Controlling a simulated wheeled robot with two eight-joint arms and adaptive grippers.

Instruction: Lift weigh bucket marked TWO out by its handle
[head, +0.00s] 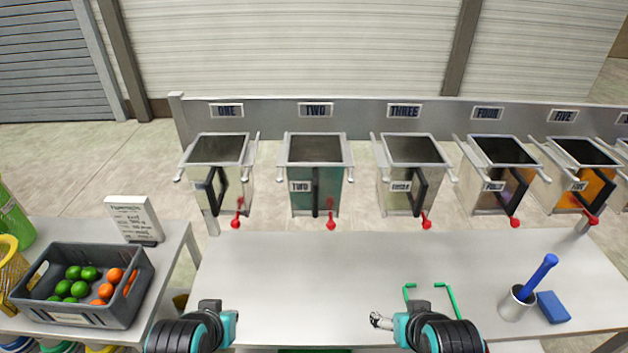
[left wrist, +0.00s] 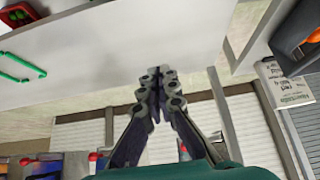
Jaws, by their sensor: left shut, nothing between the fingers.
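The weigh bucket marked TWO (head: 333,190) hangs second from the left in the row, under the TWO sign (head: 315,109).
Bucket ONE (head: 207,178) and bucket THREE (head: 398,195) flank it, with more buckets at right. The table (head: 300,270) is mostly clear. A grey fruit crate (head: 90,310) stands left; green brackets (head: 453,300), a cup (head: 513,308) and a blue block (head: 553,307) lie right.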

